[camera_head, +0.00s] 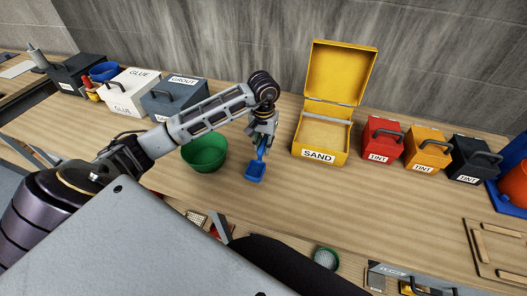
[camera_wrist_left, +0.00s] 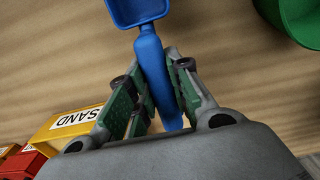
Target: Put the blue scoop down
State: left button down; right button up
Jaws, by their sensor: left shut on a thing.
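The blue scoop (camera_head: 255,172) hangs below my left gripper (camera_head: 262,142), between the green bowl and the sand box. In the left wrist view my left gripper (camera_wrist_left: 157,95) is shut on the handle of the blue scoop (camera_wrist_left: 148,45), with the scoop's pan pointing away from the palm. The pan is close over the table (camera_head: 225,210); I cannot tell whether it touches. My right gripper is not in view.
The green bowl (camera_head: 204,154) stands left of the scoop. The open yellow sand box (camera_head: 320,154) stands to its right, and red (camera_head: 381,143), orange (camera_head: 426,148) and black (camera_head: 473,159) tint boxes stand further right. Bare table lies in front of the scoop.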

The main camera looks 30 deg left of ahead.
aim_at(263, 152)
pick_arm(q)
jog(key=shift+f+p, duration=0.35)
jog(key=shift+f, duration=1.55)
jog(key=shift+f, duration=0.15)
jog(key=c, duration=1.3)
grip_release()
jog(key=shift+r+b, duration=0.55)
jog(key=shift+r, duration=2.2)
jog(key=shift+r+b, duration=0.5)
jog(key=shift+r, duration=2.9)
